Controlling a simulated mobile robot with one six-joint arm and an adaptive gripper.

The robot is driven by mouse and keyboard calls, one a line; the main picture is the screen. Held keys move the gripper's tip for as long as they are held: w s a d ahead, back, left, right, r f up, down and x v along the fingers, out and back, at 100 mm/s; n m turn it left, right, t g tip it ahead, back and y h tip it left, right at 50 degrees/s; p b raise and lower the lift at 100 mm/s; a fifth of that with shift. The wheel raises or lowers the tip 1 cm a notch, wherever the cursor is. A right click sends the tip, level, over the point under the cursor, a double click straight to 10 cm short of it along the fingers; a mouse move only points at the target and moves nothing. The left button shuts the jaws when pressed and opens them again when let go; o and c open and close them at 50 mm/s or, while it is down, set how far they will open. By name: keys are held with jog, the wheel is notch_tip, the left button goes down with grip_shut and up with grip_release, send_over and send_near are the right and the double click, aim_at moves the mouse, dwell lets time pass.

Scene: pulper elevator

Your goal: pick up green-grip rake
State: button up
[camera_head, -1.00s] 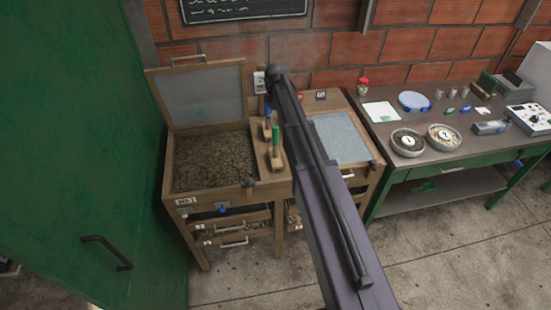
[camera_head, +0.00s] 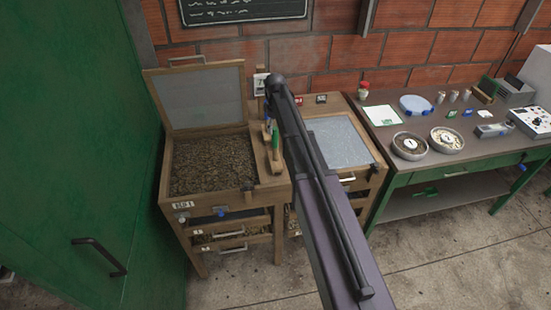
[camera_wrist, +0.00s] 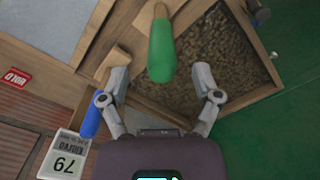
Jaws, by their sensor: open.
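The green-grip rake shows its green grip (camera_head: 275,144) standing up from the wooden strip beside the open seed-like bed in the head view. In the wrist view the green grip (camera_wrist: 161,52) rises large toward the camera, between and just beyond the two fingertips. My gripper (camera_wrist: 160,76) is open around the line of the grip, with a gap on each side. The rake's lower end is hidden. In the head view my arm hides the gripper.
A blue grip (camera_wrist: 92,115) stands close beside my left finger in the wrist view. The bed's raised lid (camera_head: 206,97) stands behind the bed (camera_head: 214,165). A closed bed with a grey top (camera_head: 342,141) is at right, then a table (camera_head: 384,138) with bowls. A green door (camera_head: 80,150) is at left.

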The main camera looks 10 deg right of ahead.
aim_at(275, 137)
jog(key=shift+f, duration=0.15)
jog(key=shift+s+a+f+b, duration=0.1)
jog(key=shift+f+b, duration=2.4)
jog(key=shift+b, duration=0.05)
grip_shut()
